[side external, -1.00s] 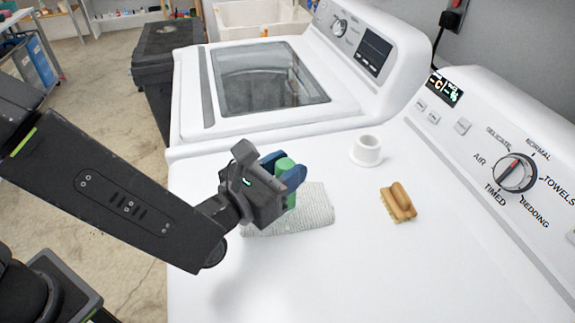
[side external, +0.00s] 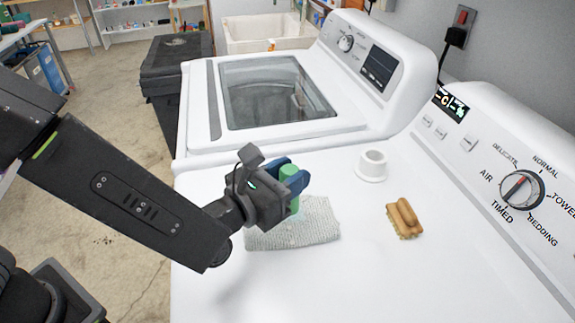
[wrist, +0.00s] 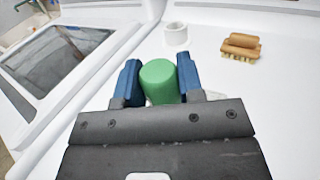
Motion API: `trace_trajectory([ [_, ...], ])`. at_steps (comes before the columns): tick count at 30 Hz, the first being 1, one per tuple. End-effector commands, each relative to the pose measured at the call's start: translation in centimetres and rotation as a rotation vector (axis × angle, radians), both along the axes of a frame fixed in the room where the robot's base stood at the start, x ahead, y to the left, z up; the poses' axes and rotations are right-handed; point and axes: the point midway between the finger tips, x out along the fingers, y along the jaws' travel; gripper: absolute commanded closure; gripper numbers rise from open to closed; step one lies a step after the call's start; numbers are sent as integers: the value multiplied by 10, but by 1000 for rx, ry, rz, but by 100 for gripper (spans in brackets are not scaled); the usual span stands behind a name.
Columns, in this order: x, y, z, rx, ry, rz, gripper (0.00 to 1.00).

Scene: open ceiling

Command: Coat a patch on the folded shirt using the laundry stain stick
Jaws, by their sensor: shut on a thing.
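My gripper (side external: 294,184) has blue fingers and is shut on the green stain stick (side external: 289,201), held roughly upright. The stick's green top (wrist: 159,80) shows between both fingers in the wrist view. The folded shirt (side external: 308,231), pale grey and textured, lies flat on the white machine top. My gripper and the stick are over the shirt's upper left part in the side view. The stick's lower end is hidden by my gripper, so I cannot tell whether it touches the cloth. In the wrist view my gripper hides most of the shirt.
A white ring-shaped holder (side external: 372,166) stands behind the shirt, also in the wrist view (wrist: 176,34). A wooden brush (side external: 404,219) lies to the right. A washer (side external: 270,95) with a glass lid stands behind; a control panel (side external: 500,175) rises at right. The machine top's front is clear.

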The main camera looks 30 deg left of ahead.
Motion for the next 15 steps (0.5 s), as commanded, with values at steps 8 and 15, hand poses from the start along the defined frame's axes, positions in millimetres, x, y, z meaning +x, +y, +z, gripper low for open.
trace_trajectory([
  [8, -20, -17, 0, -1, 0, -3, 89],
  [15, -24, -19, 25, -5, -3, 0, 89],
])
